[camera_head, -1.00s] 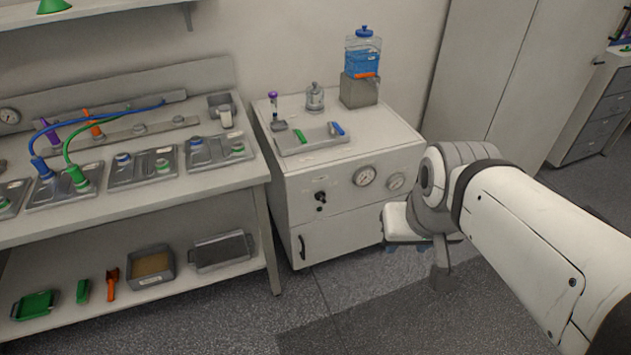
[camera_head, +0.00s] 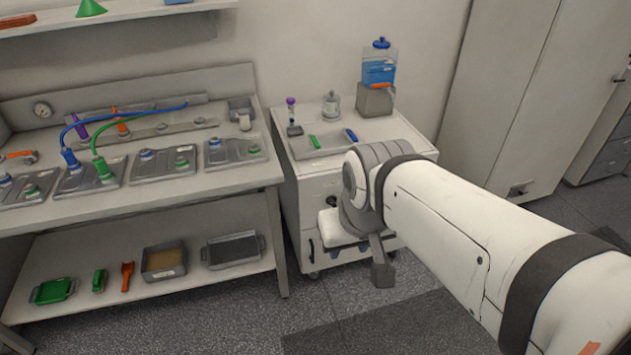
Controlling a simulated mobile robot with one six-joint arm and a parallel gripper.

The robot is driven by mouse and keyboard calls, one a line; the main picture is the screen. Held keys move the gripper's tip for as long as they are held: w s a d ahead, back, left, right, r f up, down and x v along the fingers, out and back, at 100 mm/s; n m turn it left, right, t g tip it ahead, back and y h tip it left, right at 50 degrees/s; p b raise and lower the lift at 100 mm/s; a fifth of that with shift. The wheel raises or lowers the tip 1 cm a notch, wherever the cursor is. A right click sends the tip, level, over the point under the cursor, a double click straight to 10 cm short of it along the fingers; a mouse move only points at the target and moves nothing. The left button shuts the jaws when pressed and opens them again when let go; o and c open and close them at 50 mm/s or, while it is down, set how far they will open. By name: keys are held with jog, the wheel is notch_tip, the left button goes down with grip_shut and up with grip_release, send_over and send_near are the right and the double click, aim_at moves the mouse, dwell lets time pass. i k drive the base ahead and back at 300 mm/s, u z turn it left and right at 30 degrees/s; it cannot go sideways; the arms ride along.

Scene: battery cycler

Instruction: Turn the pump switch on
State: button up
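The white pump cabinet (camera_head: 297,190) stands against the wall, right of the bench. A small dark knob, likely the pump switch (camera_head: 333,200), shows on its front panel just left of my arm. I cannot read its position. My gripper (camera_head: 338,230) is in front of the cabinet, a little below the knob. Whether it touches the cabinet is unclear. Its fingers are not clear, so I cannot tell if it is open or shut. My wrist and forearm hide the right of the front panel, where the gauges are.
The cabinet top holds a tray (camera_head: 325,147) and a blue-filled container (camera_head: 379,72) on a grey block. The bench (camera_head: 150,207) at left carries test plates and hoses, with bins on its lower shelf (camera_head: 205,280). A tall locker (camera_head: 510,90) is at right. Grey floor lies in front.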

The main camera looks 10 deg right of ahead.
aim_at(333, 200)
jog(key=z, duration=0.05)
jog(key=i, duration=1)
jog(key=u, duration=0.05)
